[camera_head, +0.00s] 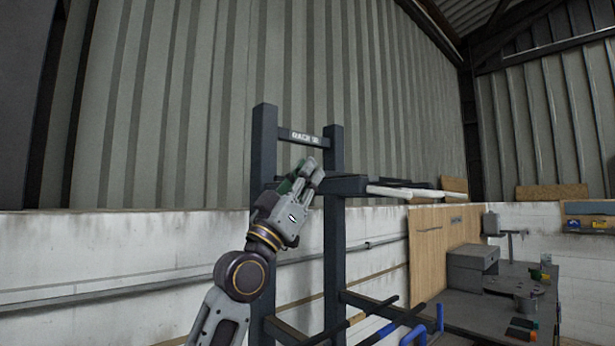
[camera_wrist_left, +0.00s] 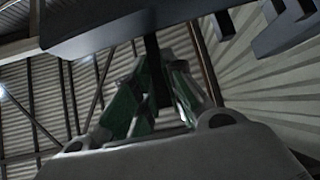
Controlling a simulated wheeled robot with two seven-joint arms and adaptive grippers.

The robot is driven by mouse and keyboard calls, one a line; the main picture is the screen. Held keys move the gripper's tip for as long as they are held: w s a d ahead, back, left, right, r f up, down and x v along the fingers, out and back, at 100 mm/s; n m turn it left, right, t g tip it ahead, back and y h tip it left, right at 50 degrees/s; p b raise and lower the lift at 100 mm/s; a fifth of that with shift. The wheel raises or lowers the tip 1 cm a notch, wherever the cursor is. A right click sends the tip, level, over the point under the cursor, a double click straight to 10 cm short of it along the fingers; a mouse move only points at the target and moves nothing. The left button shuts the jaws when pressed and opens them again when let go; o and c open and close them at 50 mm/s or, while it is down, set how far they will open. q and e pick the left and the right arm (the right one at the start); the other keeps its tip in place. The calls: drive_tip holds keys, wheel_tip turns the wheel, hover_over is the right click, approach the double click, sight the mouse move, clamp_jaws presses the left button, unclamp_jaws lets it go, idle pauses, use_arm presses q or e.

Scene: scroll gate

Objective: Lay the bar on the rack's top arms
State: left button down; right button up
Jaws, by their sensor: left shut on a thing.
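The rack (camera_head: 334,235) is a dark frame with two uprights and a small label on its top crosspiece. My left gripper (camera_head: 312,178) is at the height of the rack's top arms, in front of the space between the uprights. It is shut on the bar (camera_head: 345,185), a dark beam whose near end shows right of the gripper. In the left wrist view the green-padded fingers (camera_wrist_left: 152,100) close on a dark strip, below a wide dark beam (camera_wrist_left: 140,22). The head view does not show clearly whether the beam touches the top arms. My right gripper is not in view.
Pale long pieces (camera_head: 415,192) reach right from the rack at that height. Lower arms (camera_head: 365,302) stick out below, with blue pieces (camera_head: 412,330) near them. A grey workbench (camera_head: 500,290) stands at the right. A white wall with a pipe (camera_head: 110,290) runs behind.

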use_arm(q)
drive_tip(key=shift+w+d+f, duration=0.2)
drive_tip(key=shift+d+f, duration=0.05)
drive_tip(key=shift+f, duration=0.25)
drive_tip(key=c, duration=1.9)
unclamp_jaws()
drive_tip(key=o, duration=0.5)
drive_tip(key=shift+a+r, duration=0.1)
drive_tip(key=shift+a, duration=0.05)
drive_tip(key=shift+s+r, duration=0.1)
drive_tip(key=shift+a+f, duration=0.1)
drive_tip(key=shift+f, duration=0.1)
drive_tip(key=shift+v, duration=5.85)
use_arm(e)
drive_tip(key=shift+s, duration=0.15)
use_arm(q)
drive_tip(key=shift+r, duration=0.1)
